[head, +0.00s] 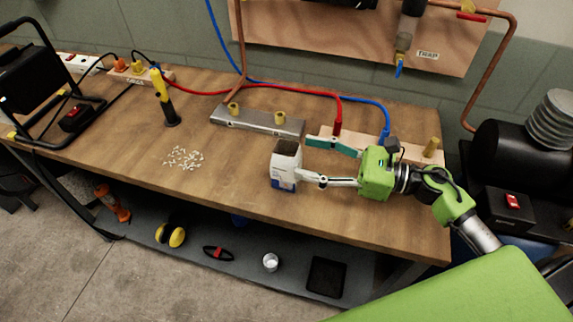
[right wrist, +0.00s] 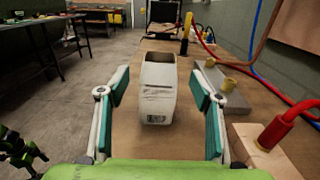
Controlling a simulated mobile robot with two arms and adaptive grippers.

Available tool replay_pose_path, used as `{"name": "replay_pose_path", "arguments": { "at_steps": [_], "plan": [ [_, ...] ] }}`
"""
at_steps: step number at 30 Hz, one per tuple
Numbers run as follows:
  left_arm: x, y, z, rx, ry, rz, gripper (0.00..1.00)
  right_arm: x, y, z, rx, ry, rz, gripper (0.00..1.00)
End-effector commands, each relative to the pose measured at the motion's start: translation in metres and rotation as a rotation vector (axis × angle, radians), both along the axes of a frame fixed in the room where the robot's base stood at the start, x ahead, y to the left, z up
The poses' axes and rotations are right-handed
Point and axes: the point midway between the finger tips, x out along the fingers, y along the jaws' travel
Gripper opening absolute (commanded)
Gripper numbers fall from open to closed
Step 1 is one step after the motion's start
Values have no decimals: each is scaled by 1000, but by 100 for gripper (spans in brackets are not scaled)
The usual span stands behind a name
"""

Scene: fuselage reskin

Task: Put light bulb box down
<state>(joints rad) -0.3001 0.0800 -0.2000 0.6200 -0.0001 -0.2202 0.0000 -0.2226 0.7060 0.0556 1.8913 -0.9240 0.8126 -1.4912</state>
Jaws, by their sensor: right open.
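The light bulb box (head: 285,170) is a small white carton with a blue patch and an open brown top. It stands upright on the wooden workbench (head: 225,160), near the front edge. My right gripper (head: 313,162) is open just to the right of the box, with its fingers spread and pointing at it. In the right wrist view the box (right wrist: 158,90) stands between and slightly beyond the open fingertips, with a gap on each side. My left gripper is not in view.
Small white pieces (head: 184,158) lie scattered left of the box. A metal block (head: 257,122) with brass fittings sits behind it, near red and blue hoses. A yellow-and-black tool (head: 164,98) stands further left. A lower shelf (head: 200,235) holds several items.

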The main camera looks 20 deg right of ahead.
Motion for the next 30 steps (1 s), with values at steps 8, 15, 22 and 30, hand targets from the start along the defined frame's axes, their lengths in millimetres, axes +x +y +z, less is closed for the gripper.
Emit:
{"name": "replay_pose_path", "arguments": {
  "at_steps": [8,15,22,30],
  "plan": [
    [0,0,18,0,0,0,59,15,22,5,4,0,1,59],
    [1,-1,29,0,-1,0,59,31,46,1,1,-1,0,59],
    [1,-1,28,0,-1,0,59,32,47,-1,-1,1,0,59],
    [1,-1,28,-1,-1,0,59,32,47,-1,-1,1,1,17]
  ]
}}
